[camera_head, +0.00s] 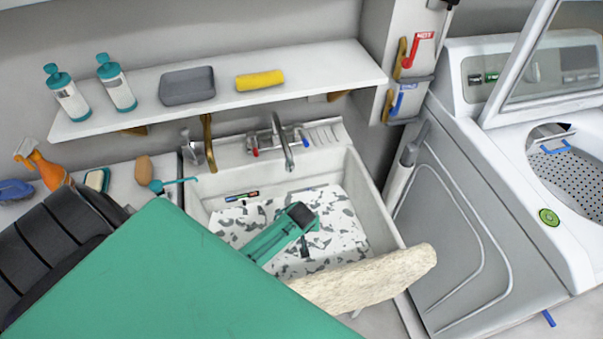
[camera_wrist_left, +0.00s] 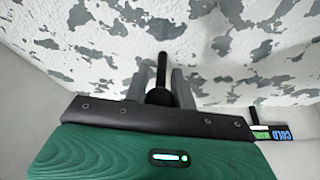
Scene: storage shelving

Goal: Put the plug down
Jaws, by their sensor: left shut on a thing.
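My left gripper (camera_wrist_left: 160,85) is shut on a black plug (camera_wrist_left: 161,68), whose dark stem shows between the two grey fingers in the left wrist view. In the head view my green left arm reaches down into the white sink (camera_head: 372,190), and the black-and-green gripper body is over the basin. The sink's bottom is speckled grey and white. I cannot tell whether the plug touches it. In the head view the gripper body hides most of the fingers. My right gripper is not in view.
A faucet (camera_head: 284,145) stands at the sink's back edge. A tan cloth-like piece (camera_head: 365,280) lies over its front rim. A small coloured label strip (camera_head: 242,196) is inside the basin. A shelf (camera_head: 345,65) with bottles is above; a washing machine (camera_head: 470,215) stands at right.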

